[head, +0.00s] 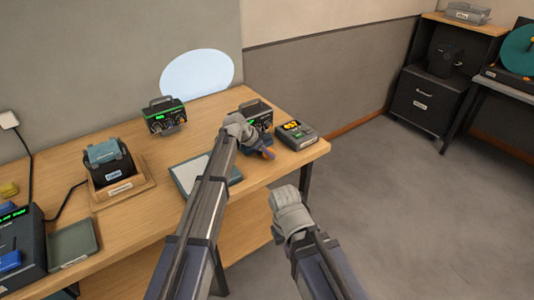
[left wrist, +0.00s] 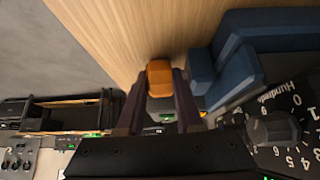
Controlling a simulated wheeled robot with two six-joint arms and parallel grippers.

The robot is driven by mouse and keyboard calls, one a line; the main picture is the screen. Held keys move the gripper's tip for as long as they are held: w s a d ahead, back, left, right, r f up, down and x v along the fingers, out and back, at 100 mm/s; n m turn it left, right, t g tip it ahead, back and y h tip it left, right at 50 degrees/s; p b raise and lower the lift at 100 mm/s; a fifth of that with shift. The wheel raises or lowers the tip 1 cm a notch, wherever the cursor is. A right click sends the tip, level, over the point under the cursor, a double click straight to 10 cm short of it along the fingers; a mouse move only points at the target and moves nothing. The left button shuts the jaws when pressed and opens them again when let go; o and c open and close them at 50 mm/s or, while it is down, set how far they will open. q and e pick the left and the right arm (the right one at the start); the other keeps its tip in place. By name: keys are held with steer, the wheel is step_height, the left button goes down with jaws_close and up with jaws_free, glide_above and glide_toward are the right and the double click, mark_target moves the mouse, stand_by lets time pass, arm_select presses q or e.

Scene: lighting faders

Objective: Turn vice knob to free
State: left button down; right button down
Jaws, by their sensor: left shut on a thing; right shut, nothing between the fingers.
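The blue vice (head: 256,142) stands near the right end of the wooden table, partly hidden by my left arm. It shows large at the upper right of the left wrist view (left wrist: 236,60). Its orange knob (left wrist: 160,76) lies between my left fingers, and a bit of it shows in the head view (head: 269,154). My left gripper (head: 262,150) is shut on the knob. My right gripper (head: 283,194) is shut and empty, held in front of the table's right end, apart from the vice. Its fingertips are hard to see.
A black dial box (head: 257,111) stands just behind the vice, its "Hundreds" dial (left wrist: 274,130) close to my left gripper. A grey device (head: 296,135) sits right of the vice. A flat pad (head: 188,174) lies to the left. The floor (head: 400,220) at right is clear.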

arm_select(q)
steer(key=c, duration=0.8)
jaws_free()
steer(key=shift+c, duration=0.2)
steer(key=p+v, duration=0.6)
steer(key=v, duration=0.1)
steer(key=shift+r, duration=0.3)
steer(key=shift+s+a, duration=0.15)
steer(key=shift+s, duration=0.05)
